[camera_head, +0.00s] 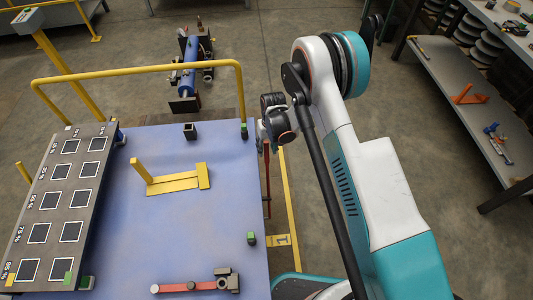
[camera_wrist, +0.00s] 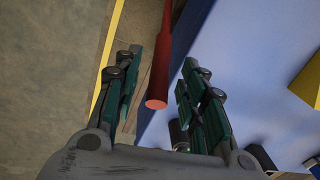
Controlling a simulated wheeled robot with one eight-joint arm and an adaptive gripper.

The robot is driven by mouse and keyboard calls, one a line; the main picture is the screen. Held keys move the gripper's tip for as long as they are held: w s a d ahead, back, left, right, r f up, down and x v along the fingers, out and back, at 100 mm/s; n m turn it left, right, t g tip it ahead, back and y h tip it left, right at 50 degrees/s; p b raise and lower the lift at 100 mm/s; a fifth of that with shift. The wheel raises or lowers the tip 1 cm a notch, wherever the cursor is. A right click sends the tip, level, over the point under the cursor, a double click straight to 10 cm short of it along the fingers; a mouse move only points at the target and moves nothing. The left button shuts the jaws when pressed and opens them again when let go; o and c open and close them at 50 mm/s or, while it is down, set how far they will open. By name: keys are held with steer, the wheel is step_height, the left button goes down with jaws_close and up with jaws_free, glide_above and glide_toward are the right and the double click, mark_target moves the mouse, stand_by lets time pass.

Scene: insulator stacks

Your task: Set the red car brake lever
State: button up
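A red lever (camera_head: 267,182) stands along the right edge of the blue car deck (camera_head: 222,221) in the head view. In the wrist view, the red lever (camera_wrist: 163,60) shows its rounded end between the two fingers of my gripper (camera_wrist: 161,60). The fingers are open, with visible gaps on both sides of the lever. In the head view my gripper (camera_head: 266,147) is at the deck's right edge, near the lever's upper end, and mostly hidden by my arm. A second red bar (camera_head: 188,287) lies flat at the deck's front.
A yellow rail (camera_head: 140,71) runs along the deck's far side. A yellow bracket (camera_head: 178,183) stands on the deck. A grey panel with dark squares (camera_head: 60,205) is at the left. A shelf bench (camera_head: 455,85) stands at the right, with open floor before it.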

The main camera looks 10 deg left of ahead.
steer(key=shift+s+a+f+b, duration=0.15)
steer(key=shift+f+b, duration=0.2)
steer(key=shift+f, duration=1)
steer(key=shift+c, duration=0.3)
jaws_close()
